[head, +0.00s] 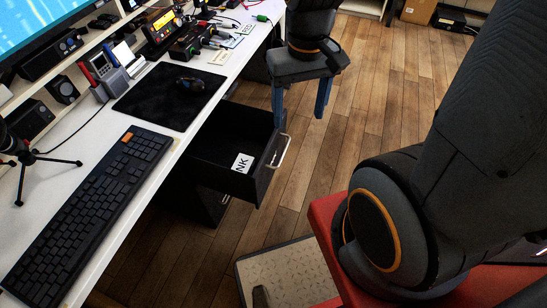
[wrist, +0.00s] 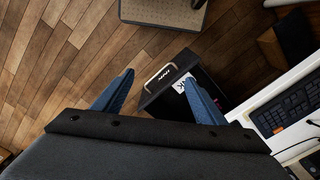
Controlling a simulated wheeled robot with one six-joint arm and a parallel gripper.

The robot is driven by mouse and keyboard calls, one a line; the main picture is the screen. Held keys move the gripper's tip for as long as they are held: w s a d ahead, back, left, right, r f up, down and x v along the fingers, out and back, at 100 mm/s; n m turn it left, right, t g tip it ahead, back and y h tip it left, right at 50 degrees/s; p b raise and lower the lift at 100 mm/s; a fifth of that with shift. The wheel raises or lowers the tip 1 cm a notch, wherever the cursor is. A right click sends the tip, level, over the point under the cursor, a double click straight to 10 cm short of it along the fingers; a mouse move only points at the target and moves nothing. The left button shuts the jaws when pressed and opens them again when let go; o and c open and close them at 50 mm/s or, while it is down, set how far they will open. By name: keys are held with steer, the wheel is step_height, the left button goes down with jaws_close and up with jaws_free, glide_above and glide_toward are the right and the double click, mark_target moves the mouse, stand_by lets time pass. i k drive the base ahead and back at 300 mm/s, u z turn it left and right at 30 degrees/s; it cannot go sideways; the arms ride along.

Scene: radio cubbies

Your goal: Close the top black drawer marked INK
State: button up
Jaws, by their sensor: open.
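The black drawer marked INK (head: 214,152) is pulled out from under the white desk in the head view. My gripper (head: 299,103) has blue fingers, open and empty, pointing down beyond the far side of the drawer front. In the wrist view my fingers (wrist: 158,98) appear on either side of the drawer's handle, apparently apart from it.
The white desk (head: 80,180) runs along the left with a keyboard (head: 90,210), mouse mat (head: 170,95) and radio gear. A patterned footrest (head: 285,275) lies on the floor near the bottom. Wooden floor (head: 385,85) is clear right of the drawer.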

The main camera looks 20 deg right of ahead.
mark_target(231, 129)
steer(key=z, duration=1.75)
steer(key=k, duration=0.65)
steer(key=u, duration=1.6)
steer(key=i, duration=0.5)
